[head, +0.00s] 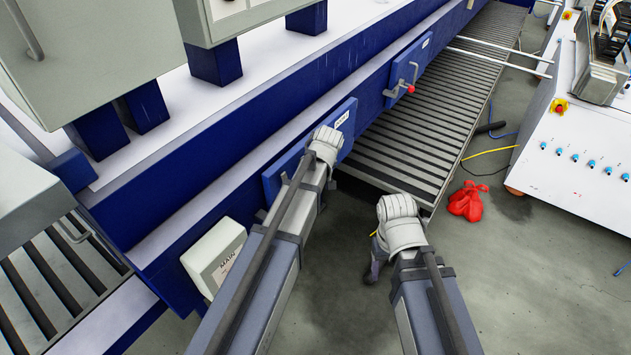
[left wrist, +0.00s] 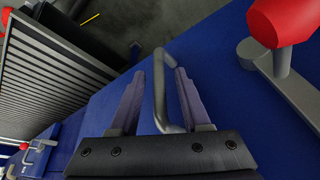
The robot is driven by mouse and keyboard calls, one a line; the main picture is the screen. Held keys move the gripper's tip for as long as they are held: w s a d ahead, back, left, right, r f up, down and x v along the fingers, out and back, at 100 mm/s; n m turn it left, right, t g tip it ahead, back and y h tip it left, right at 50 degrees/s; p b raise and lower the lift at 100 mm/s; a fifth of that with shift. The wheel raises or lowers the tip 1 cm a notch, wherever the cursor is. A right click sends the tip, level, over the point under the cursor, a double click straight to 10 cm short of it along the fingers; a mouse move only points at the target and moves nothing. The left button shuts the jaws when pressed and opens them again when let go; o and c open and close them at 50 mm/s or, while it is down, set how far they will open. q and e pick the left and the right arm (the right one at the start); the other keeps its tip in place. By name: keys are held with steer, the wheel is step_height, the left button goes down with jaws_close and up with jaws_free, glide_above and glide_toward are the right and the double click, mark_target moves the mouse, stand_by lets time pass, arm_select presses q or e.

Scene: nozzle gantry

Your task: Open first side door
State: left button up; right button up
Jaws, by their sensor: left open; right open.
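The nearer blue side door (head: 275,179) carries a white label and is partly covered by my left arm. In the left wrist view, its grey bar handle (left wrist: 159,88) stands between the two fingers of my left gripper (left wrist: 158,72). The fingers are open and straddle the bar, not closed on it. A lever with a red knob (left wrist: 282,22) sits to the right of the handle. In the head view my left wrist hides the gripper and the handle. My right gripper (head: 376,262) is open, mostly hidden below its wrist, over the floor and away from the door.
A second blue door (head: 410,70) with a handle and red knob is farther along the blue beam. A slatted conveyor (head: 440,120) runs beside it. A red cloth-like item (head: 467,202) lies on the floor. A white cabinet (head: 570,150) stands at right. A MAIN box (head: 213,255) sits near my left arm.

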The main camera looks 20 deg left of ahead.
arm_select(q)
steer(key=shift+c, duration=0.3)
jaws_close()
stand_by(1.1)
